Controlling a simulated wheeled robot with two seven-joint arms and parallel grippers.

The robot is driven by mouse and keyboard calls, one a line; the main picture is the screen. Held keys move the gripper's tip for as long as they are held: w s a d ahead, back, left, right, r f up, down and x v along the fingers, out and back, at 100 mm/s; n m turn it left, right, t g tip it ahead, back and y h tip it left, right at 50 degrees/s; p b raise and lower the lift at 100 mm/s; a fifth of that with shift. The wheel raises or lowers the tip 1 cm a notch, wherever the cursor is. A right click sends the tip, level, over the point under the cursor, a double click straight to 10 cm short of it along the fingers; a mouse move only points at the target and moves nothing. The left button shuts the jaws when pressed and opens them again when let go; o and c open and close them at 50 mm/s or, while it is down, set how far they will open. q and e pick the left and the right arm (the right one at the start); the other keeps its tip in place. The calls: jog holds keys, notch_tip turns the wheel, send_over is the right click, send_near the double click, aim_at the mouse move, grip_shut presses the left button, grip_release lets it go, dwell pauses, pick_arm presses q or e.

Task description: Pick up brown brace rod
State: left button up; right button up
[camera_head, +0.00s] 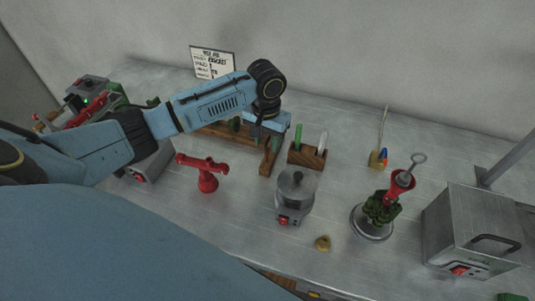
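Brown bar-like pieces show under and beside my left arm: a long one (222,134) partly behind the arm and a short one (268,161) slanting toward the front. I cannot tell which of them is the brown brace rod, or whether they are joined. My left gripper (263,132) points down just above and behind the short brown piece, small and dark. Its fingers are too unclear to show whether they are open or shut, or whether they touch anything. My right gripper is not in view.
A wooden block (306,155) with upright tools stands to the right of the gripper. A red stand (206,173), a lidded grey pot (295,195), a red-and-green clamp (382,207) and a metal box (470,235) stand around. The front middle table is mostly clear.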

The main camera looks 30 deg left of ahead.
aim_at(267, 148)
pick_arm(q)
jog(key=f, duration=0.6)
jog(key=shift+w+a+f, duration=0.2)
jog(key=shift+w+f, duration=0.05)
jog(key=shift+w, duration=0.15)
grip_shut()
